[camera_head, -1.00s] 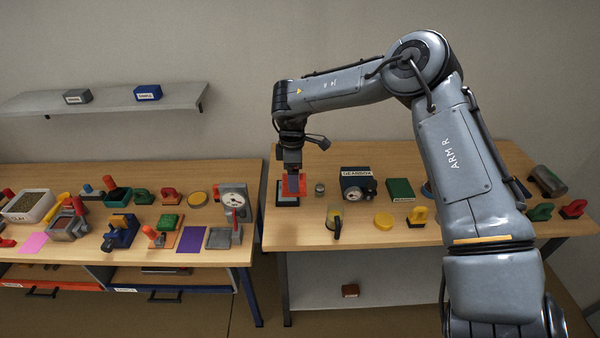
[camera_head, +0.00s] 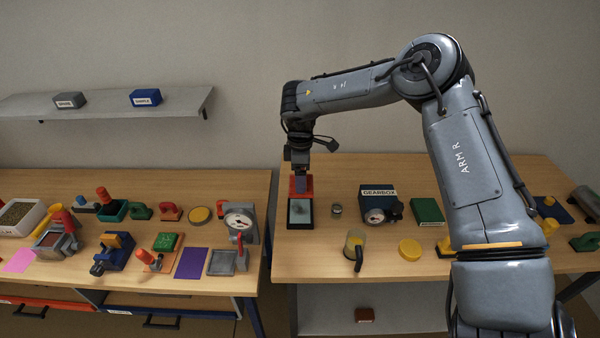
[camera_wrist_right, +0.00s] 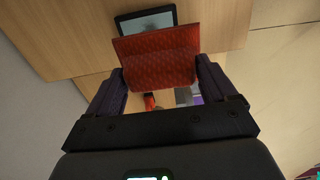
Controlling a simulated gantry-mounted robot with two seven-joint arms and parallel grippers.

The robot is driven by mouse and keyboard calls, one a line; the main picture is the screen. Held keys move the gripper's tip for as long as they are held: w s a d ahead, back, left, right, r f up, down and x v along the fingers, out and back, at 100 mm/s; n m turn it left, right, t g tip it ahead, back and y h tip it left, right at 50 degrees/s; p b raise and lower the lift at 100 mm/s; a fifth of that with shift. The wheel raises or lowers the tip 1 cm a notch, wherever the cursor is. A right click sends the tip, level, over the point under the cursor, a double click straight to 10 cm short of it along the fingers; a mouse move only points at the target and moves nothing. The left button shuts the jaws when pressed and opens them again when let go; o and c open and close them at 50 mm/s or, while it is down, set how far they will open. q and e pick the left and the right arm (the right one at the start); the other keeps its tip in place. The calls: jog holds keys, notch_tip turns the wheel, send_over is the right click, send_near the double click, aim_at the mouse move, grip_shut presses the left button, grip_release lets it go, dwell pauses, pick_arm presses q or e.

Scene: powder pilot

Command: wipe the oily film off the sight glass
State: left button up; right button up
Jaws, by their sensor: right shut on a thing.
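The sight glass (camera_head: 300,213) is a grey pane in a dark frame, lying flat near the left end of the right table. Its pane looks greyish with a darker patch; I cannot tell how much film is on it. My right gripper (camera_head: 300,181) points down over the far end of the glass and is shut on a red pad (camera_head: 309,186). In the right wrist view the red pad (camera_wrist_right: 160,55) sits between the fingers, and part of the sight glass (camera_wrist_right: 146,20) shows beyond it. Whether the pad touches the glass is unclear. My left gripper is not in view.
A small jar (camera_head: 336,209), a labelled gearbox (camera_head: 378,203), a mug (camera_head: 354,246) and a yellow disc (camera_head: 410,249) stand right of the glass. A gap separates this table from the crowded left table (camera_head: 205,290).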

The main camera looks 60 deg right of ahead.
notch_tip(320, 180, down, 5)
jog(key=b, duration=0.4)
jog(key=shift+w+d+f, duration=0.1)
jog(key=shift+w+d, duration=0.05)
jog(key=shift+f+b, duration=1.8)
jog(key=shift+f, duration=0.55)
jog(key=shift+f+b, duration=0.5)
jog(key=shift+f, duration=0.55)
jog(key=shift+f+b, duration=0.9)
jog(key=shift+f, duration=0.15)
jog(key=shift+r, duration=0.1)
